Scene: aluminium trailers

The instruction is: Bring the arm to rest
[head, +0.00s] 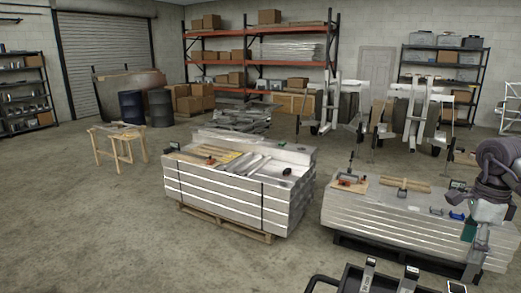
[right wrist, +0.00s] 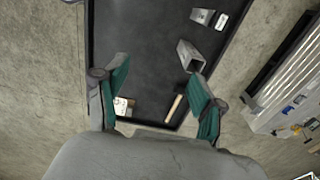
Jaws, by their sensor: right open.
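My right arm comes in at the right edge of the head view, bent downward. Its gripper (head: 468,233) shows small, with a teal finger pad, in front of the right stack of aluminium. In the right wrist view the right gripper (right wrist: 158,70) has its two teal-padded fingers spread wide, with nothing between them. It is above a dark tray (right wrist: 140,40); the height is hard to judge. My left gripper does not show.
The tray holds a square metal tube (right wrist: 190,56), small metal parts (right wrist: 203,16) and a wooden handle (right wrist: 175,107). Aluminium stacks (head: 225,195) and (head: 385,215) stand on pallets ahead. A wooden trestle (head: 118,142) stands left. Concrete floor (head: 90,220) is clear at front left.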

